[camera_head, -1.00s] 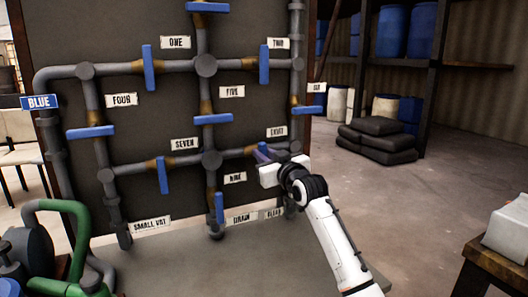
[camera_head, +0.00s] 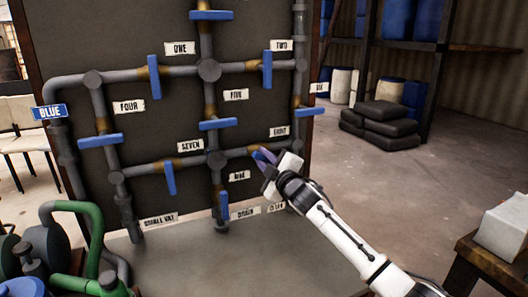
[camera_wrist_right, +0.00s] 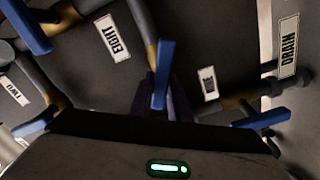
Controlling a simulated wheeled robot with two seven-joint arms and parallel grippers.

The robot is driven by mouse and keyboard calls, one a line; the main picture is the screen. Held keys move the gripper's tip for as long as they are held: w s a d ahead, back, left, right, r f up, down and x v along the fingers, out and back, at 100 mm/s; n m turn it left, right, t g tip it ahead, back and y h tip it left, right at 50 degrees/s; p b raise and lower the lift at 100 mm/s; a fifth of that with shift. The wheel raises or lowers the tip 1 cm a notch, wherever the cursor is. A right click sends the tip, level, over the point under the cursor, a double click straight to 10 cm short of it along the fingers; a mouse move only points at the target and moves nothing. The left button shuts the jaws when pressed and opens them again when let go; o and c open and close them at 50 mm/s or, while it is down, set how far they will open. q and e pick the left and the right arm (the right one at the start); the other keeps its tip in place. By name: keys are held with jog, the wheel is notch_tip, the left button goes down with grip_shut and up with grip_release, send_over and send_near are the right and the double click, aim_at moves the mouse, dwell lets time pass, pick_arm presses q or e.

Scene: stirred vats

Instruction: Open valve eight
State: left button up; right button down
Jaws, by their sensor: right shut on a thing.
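Valve eight has a blue lever handle (camera_head: 262,153) on the pipe right of the lower middle junction, under the label EIGHT (camera_head: 279,132). My right gripper (camera_head: 268,161) is shut on this handle and hides part of it. The handle looks slanted in the head view. In the right wrist view the handle (camera_wrist_right: 165,65) stands up between the dark fingers, with the EIGHT label (camera_wrist_right: 113,38) to its left. How far the handle is turned from the pipe line is hard to tell. My left gripper is not in view.
Other blue handles sit close by: valve five (camera_head: 218,124), valve seven (camera_head: 170,178), valve nine (camera_head: 224,205) and valve two (camera_head: 267,70). A wooden stand with a white block (camera_head: 504,232) is at the right.

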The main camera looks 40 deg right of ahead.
jog(key=n, duration=0.2)
jog(key=n+p, duration=0.1)
jog(key=n, duration=0.3)
jog(key=shift+a+f, duration=0.1)
jog(key=shift+f, duration=0.25)
jog(key=shift+p, duration=0.3)
jog(key=c, duration=1.7)
grip_release()
jog(key=shift+o, duration=0.2)
jog(key=v, duration=1)
jog(key=shift+s, duration=0.15)
